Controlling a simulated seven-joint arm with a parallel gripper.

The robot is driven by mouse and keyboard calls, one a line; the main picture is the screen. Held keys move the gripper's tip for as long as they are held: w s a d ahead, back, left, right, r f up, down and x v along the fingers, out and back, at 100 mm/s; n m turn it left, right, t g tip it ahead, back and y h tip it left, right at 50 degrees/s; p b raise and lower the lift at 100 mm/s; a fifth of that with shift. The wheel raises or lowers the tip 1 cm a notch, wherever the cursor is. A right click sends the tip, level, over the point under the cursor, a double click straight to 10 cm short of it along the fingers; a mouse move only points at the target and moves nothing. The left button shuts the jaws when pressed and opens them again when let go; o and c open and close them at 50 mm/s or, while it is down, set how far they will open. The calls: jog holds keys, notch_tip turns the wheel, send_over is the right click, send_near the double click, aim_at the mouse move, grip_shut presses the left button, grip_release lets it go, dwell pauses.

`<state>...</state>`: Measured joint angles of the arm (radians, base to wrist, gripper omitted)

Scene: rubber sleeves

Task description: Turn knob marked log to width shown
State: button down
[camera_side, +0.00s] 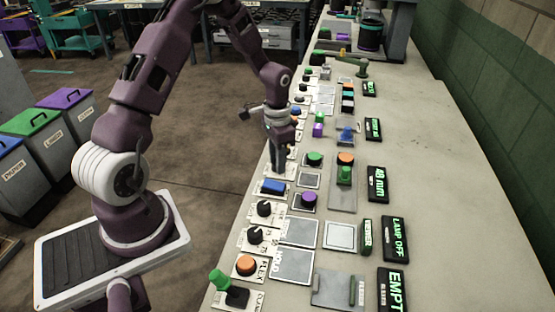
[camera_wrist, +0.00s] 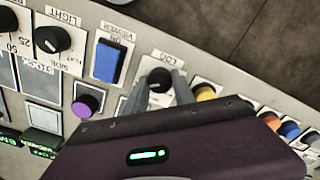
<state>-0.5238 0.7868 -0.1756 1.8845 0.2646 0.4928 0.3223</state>
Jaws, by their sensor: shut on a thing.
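The black knob (camera_wrist: 158,77) sits on a pale panel plate printed LOG (camera_wrist: 168,56) in the wrist view. My gripper (camera_wrist: 162,84) has its two grey fingers on either side of this knob, shut on it. The knob's pointer mark is not clear. In the side view my gripper (camera_side: 280,170) points down at the panel and hides the knob. A black display (camera_side: 378,184) with green digits, seemingly 48 mm, stands tilted on the right of the bench; no target width is readable.
A blue rocker switch (camera_side: 273,187), a purple button (camera_side: 309,198) and a black knob (camera_side: 264,208) lie near my gripper. A yellow button (camera_wrist: 205,93) is close to my fingers in the wrist view. The bench top (camera_side: 455,190) is clear at right.

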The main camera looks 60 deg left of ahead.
jog(key=shift+m, duration=0.7)
jog(key=c, duration=1)
grip_release()
jog(key=shift+c, duration=0.2)
jog(key=shift+r, duration=0.1)
notch_tip(320, 180, up, 7)
jog(key=shift+r, duration=0.15)
jog(key=s+d+r+n+t+y, duration=0.1)
jog(key=s+d+r, duration=0.4)
jog(key=r, duration=0.3)
jog(key=s+d+r+t, duration=0.2)
jog(key=s+d+r, duration=0.2)
jog(key=r, duration=0.3)
jog(key=s+d+r+n+t, duration=0.1)
jog(key=s+d, duration=0.2)
jog(key=s, duration=0.3)
jog(key=s+d+r+n+t+h, duration=0.1)
jog(key=s+d+r, duration=0.1)
jog(key=s, duration=0.5)
jog(key=shift+d+r+t, duration=0.2)
jog(key=shift+d+t, duration=0.1)
jog(key=shift+d, duration=0.45)
